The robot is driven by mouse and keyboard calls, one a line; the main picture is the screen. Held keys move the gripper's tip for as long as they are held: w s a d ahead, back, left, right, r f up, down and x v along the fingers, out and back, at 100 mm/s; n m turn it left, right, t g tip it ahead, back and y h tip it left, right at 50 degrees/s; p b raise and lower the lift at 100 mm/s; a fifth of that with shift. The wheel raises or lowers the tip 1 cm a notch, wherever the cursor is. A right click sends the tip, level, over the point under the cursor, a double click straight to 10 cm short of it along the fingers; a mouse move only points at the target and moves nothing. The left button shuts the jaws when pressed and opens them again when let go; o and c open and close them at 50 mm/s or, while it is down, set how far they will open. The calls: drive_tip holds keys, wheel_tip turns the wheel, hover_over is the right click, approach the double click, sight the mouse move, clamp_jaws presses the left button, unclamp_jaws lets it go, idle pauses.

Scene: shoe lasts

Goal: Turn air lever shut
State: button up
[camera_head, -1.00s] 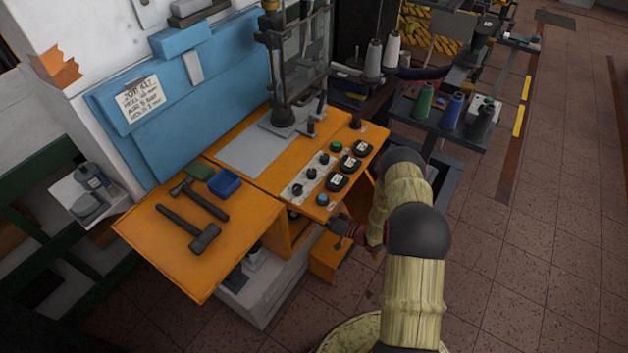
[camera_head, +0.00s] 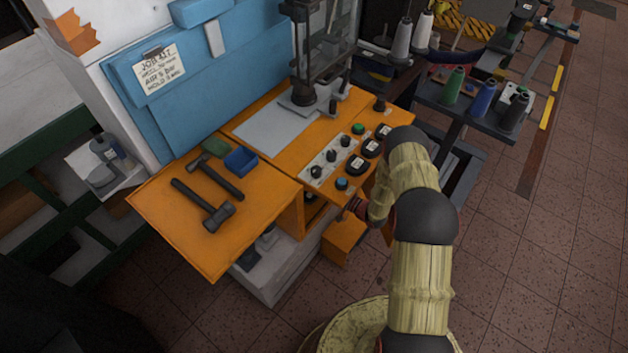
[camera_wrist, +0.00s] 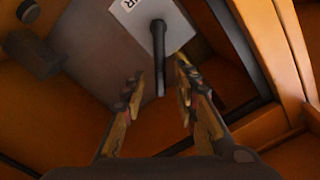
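The air lever (camera_wrist: 158,48) shows in the wrist view as a dark rod in front of a pale plate (camera_wrist: 178,22), on which a letter R can be read. My gripper (camera_wrist: 157,76) is open, with one finger on each side of the lever's lower end. Gaps show on both sides of the rod; I cannot tell how far in depth the fingers reach past it. In the head view my gripper is mostly hidden at the front edge of the orange bench (camera_head: 190,238), below the control panel, and the lever is hidden.
Orange walls and a ledge (camera_wrist: 280,45) lie close to the right of my fingers. A dark block (camera_wrist: 33,52) sits at upper left.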

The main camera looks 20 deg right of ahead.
drive_tip(key=shift+w+a, duration=0.1)
drive_tip(key=shift+c, duration=1)
clamp_jaws()
